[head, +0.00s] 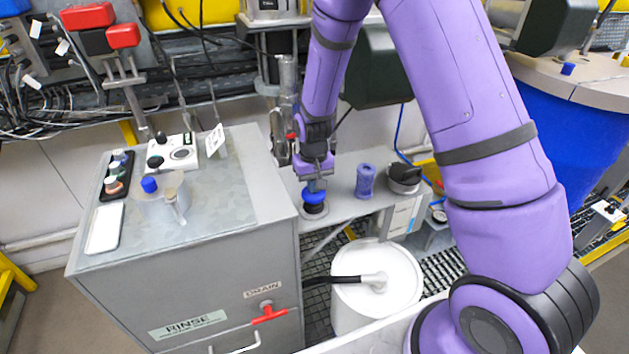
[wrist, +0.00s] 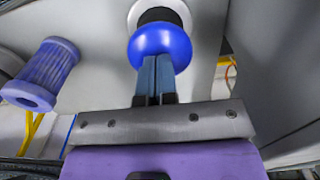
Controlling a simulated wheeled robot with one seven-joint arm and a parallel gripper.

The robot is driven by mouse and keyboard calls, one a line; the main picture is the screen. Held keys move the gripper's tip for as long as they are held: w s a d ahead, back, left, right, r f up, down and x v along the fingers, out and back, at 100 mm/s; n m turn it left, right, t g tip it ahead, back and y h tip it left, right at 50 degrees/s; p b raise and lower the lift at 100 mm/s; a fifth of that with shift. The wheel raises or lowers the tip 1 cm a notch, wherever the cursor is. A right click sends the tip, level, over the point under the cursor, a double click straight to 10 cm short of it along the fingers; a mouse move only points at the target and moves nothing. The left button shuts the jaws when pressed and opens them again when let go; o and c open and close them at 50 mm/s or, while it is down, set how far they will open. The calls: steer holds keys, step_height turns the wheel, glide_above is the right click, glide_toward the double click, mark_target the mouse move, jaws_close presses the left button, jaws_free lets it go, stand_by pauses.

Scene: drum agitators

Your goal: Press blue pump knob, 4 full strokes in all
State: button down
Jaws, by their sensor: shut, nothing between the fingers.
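The blue pump knob (head: 314,196) is a rounded blue cap on a dark collar, on the narrow grey shelf right of the rinse cabinet. My gripper (head: 315,186) is shut and points down at the knob from above. In the wrist view the shut fingertips (wrist: 155,62) overlap the near side of the blue knob (wrist: 160,42). They look to be on or just over its top; I cannot tell whether they touch. A dark stem and white collar (wrist: 158,14) show beyond the knob.
A blue-purple ribbed cylinder (head: 365,181) stands right of the knob, and also shows in the wrist view (wrist: 42,75). A black-topped round device (head: 404,176) is further right. The rinse cabinet (head: 270,245) rises close on the left. A white drum (head: 377,285) stands in front.

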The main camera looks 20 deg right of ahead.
steer(key=shift+r, duration=2.6)
steer(key=shift+r, duration=3)
steer(key=s+d+r+t, duration=0.1)
steer(key=s+d+r, duration=0.1)
steer(key=s+r, duration=0.55)
steer(key=s+d+r+t, duration=0.2)
steer(key=s+r, duration=0.3)
steer(key=r, duration=0.6)
steer(key=s+d+r+t, duration=0.1)
steer(key=s+r, duration=0.2)
steer(key=s, duration=0.5)
steer(key=s+d+r+t, duration=0.1)
steer(key=s+d+r, duration=0.1)
steer(key=s, duration=0.7)
steer(key=shift+r, duration=0.6)
steer(key=shift+w, duration=0.1)
